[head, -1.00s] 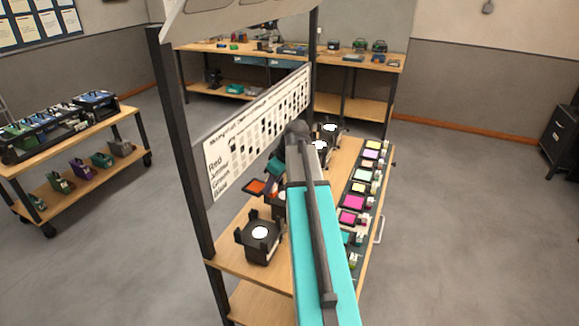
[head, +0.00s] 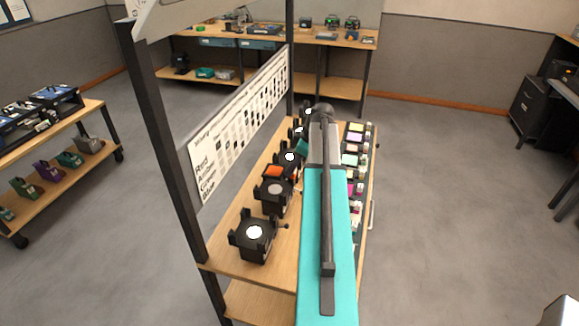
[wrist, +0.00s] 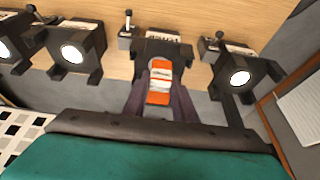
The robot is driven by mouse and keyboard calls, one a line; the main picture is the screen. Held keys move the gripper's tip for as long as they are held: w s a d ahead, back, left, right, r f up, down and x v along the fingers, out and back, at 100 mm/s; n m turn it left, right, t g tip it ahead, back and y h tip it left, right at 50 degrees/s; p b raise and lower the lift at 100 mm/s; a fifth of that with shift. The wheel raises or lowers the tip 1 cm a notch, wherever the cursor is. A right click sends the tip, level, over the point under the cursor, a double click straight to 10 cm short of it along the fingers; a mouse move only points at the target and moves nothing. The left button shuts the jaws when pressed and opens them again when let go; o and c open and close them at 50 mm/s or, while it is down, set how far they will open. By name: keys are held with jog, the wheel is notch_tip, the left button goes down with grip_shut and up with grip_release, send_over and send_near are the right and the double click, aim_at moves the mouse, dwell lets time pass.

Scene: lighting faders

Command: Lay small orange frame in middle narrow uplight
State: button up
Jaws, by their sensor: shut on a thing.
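The small orange frame (wrist: 158,80) has a pale centre strip and sits between the two fingers of my gripper (wrist: 160,92) in the wrist view. The gripper is shut on it. The frame overlaps a black uplight (wrist: 165,48) whose lens is hidden behind it; I cannot tell whether it touches. In the head view the orange frame (head: 276,171) shows over the row of black uplights, beyond one with a greyish lens (head: 274,190) and nearer than one with a white lens (head: 290,157). My arm hides most of the gripper there.
Other uplights with white lenses flank it in the wrist view, left (wrist: 73,52) and right (wrist: 239,78). The nearest uplight (head: 254,236) stands at the bench's front. Several coloured frames (head: 350,160) lie along the right side. A chart board (head: 240,115) and black post (head: 165,140) rise on the left.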

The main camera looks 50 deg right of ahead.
jog(key=shift+f, duration=0.15)
jog(key=shift+f+b, duration=1.5)
jog(key=shift+f, duration=1.2)
jog(key=shift+f+b, duration=0.9)
jog(key=shift+f, duration=0.4)
jog(key=o, duration=1.2)
jog(key=shift+b+v, duration=1.65)
jog(key=shift+v, duration=5.3)
jog(key=shift+f, duration=0.1)
